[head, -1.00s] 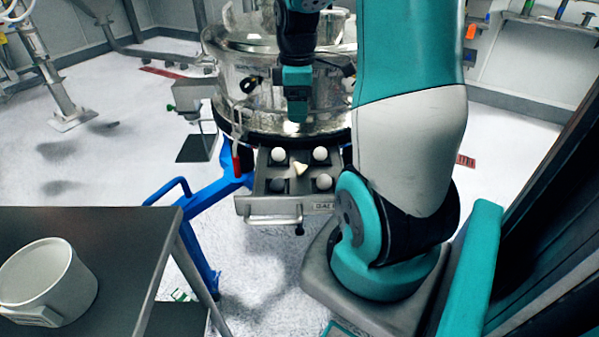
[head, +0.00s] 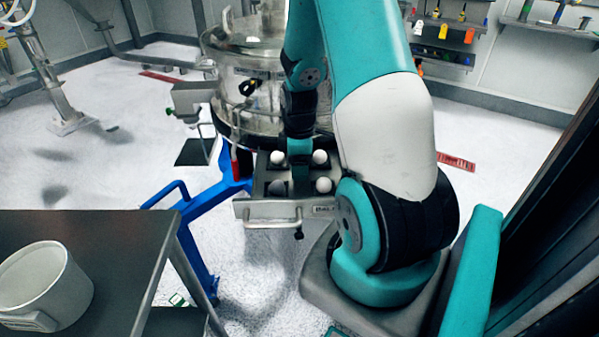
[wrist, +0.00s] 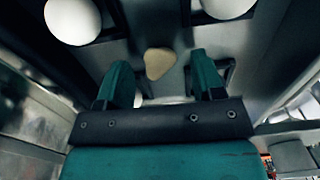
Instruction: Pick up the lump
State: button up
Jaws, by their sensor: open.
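The lump (wrist: 159,62) is a small pale, rounded-triangular piece in the wrist view. It lies in the middle of the open metal drawer (head: 272,210), between the round white balls. My gripper (wrist: 160,85) is open, with one teal finger to the left of the lump and one to the right. The lump sits at or just beyond the fingertips, and I cannot tell whether they touch it. In the head view my gripper (head: 299,155) is low over the drawer and hides the lump.
White balls (head: 320,157) sit at the drawer's corners, close around my gripper. The drawer is under a round steel sifter (head: 245,75) on a blue frame (head: 205,205). A dark table (head: 120,245) with a white pot (head: 45,285) stands at the left.

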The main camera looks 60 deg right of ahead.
jog(key=shift+f, duration=0.85)
jog(key=c, duration=1)
